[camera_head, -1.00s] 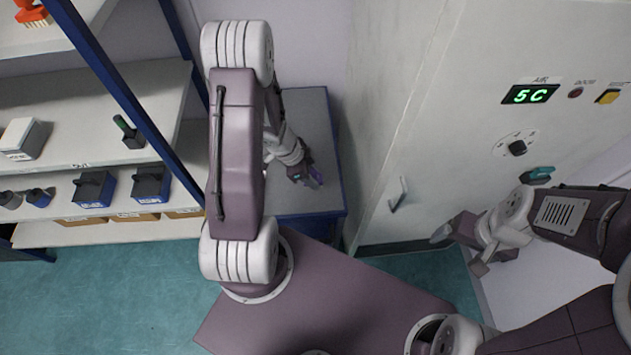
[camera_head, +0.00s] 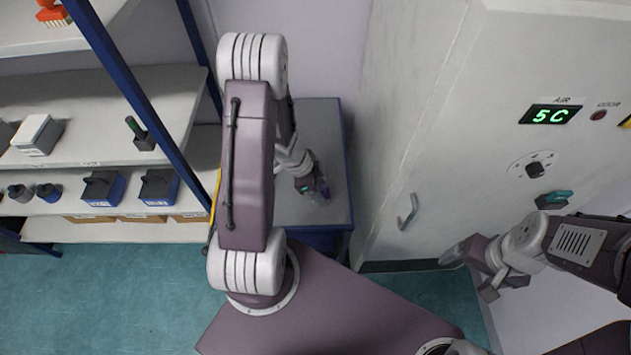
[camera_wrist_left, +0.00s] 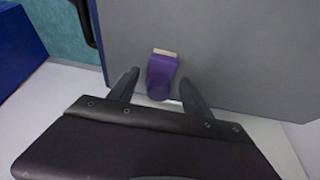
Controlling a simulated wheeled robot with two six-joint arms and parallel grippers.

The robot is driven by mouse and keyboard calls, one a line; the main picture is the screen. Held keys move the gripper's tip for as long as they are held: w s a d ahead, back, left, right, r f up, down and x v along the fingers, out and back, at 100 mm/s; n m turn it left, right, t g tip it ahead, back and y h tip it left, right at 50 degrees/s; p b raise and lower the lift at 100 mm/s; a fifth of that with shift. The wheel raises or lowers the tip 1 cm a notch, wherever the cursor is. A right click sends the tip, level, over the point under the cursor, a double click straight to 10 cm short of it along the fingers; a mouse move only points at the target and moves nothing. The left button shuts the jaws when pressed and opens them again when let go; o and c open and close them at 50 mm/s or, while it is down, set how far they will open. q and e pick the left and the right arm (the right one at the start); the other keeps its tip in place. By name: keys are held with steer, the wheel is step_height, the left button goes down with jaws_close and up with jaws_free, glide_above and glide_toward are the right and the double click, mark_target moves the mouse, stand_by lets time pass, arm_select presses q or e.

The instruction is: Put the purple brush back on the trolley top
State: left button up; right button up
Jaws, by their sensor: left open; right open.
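The purple brush (camera_wrist_left: 161,75) rests on the grey trolley top (camera_wrist_left: 235,45) in the left wrist view, between the two fingers with a gap on each side. In the head view the brush (camera_head: 325,191) is a small purple shape at my left gripper, partly hidden by it. My left gripper (camera_head: 317,180) is open, low over the trolley top (camera_head: 318,120); its fingers also show in the wrist view (camera_wrist_left: 158,78). My right gripper (camera_head: 466,276) is open and empty, in front of the grey cabinet at the right.
The shelf rack (camera_head: 110,105) with boxes and tools stands left of the trolley, with its blue post close to my left arm. The grey cabinet (camera_head: 410,130) with a door handle (camera_head: 407,211) stands right of the trolley. Much of the trolley top is bare.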

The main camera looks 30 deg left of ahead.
arm_select(q)
steer(key=p+v, duration=0.6)
steer(key=v, duration=0.5)
steer(key=w+a+r+n+t+y, duration=0.1)
steer(key=w+r+n+t+y, duration=0.1)
steer(key=w+r+n+y, duration=0.35)
steer(key=s+d+r+n+g+h, duration=0.1)
steer(key=s+d+r+n+g, duration=0.2)
steer(key=s+d+n, duration=0.3)
steer(key=s+d+r, duration=0.1)
steer(key=s+d, duration=0.3)
steer(key=s, duration=0.1)
steer(key=shift+s+h, duration=0.25)
steer(key=shift+h, duration=0.1)
steer(key=shift+f+n+b, duration=0.25)
steer(key=shift+f+b, duration=0.55)
steer(key=shift+f, duration=0.05)
